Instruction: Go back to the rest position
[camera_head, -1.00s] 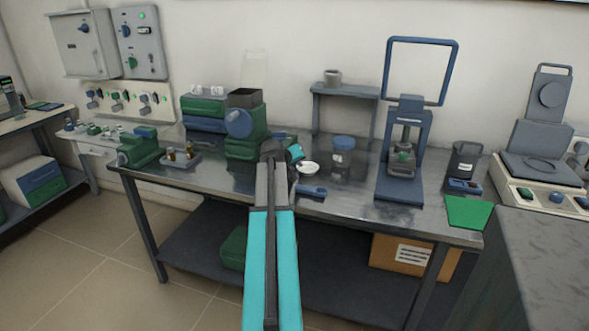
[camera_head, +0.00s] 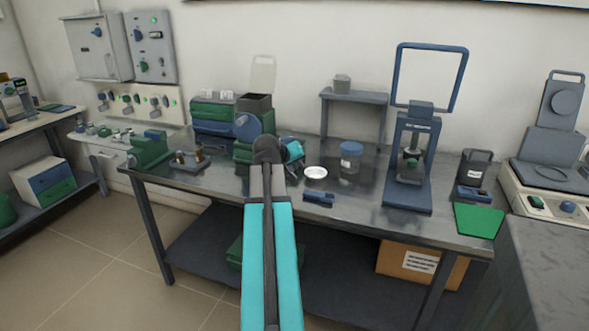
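My arm, turquoise and grey, reaches from the bottom middle of the head view up over the front of the steel table (camera_head: 240,190). Its far end is a dark rounded joint in front of the green and blue device (camera_head: 248,122). A small turquoise part of the wrist shows to the right of that joint. My gripper's fingers are hidden behind the arm, so I cannot see whether they hold anything.
On the table are a white dish (camera_head: 316,172), a blue-lidded jar (camera_head: 350,160), a blue press (camera_head: 410,165), a green mat (camera_head: 478,220) and a green vise-like device (camera_head: 149,150). A small grey shelf (camera_head: 353,95) stands behind. A grey counter (camera_head: 545,260) is at right.

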